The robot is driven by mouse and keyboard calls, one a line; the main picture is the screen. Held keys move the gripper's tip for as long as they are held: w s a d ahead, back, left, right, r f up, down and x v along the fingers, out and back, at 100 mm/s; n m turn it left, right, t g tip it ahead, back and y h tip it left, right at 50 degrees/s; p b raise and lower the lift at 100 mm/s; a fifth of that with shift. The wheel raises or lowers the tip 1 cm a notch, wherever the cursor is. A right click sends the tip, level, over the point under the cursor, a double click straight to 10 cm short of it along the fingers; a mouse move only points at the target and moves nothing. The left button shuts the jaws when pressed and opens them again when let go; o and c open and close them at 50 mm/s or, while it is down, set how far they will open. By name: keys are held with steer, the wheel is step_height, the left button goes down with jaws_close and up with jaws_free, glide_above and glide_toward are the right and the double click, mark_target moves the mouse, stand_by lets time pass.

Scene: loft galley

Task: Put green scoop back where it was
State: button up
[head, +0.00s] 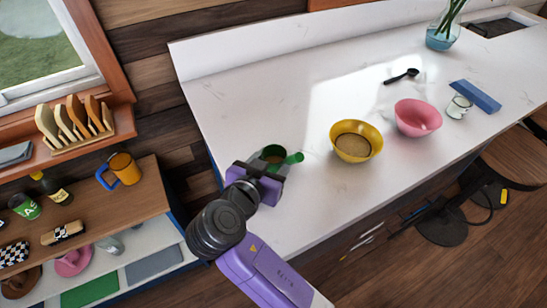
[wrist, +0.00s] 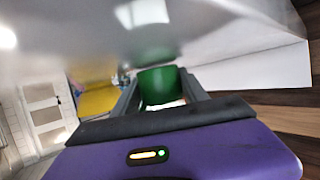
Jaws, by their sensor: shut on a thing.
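The green scoop (head: 295,158) is at the left part of the white counter, with its round cup and short handle showing in the head view. My gripper (head: 268,170) is shut on it. In the wrist view the green scoop (wrist: 158,84) sits between my gripper's two fingers (wrist: 160,100). The scoop is over or on the counter top (head: 235,110); I cannot tell whether it touches. Part of it is hidden behind my gripper.
A yellow bowl (head: 369,155) with tan contents stands to the right, then a pink bowl (head: 418,119). The counter's back left is clear.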

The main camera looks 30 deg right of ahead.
steer(key=shift+f, duration=0.15)
steer(key=o, duration=1.4)
steer(key=shift+r, duration=0.25)
steer(key=shift+s+a, duration=0.25)
steer(key=shift+a, duration=0.05)
steer(key=b+v, duration=0.3)
steer(key=v, duration=0.8)
steer(key=shift+s+r, duration=0.1)
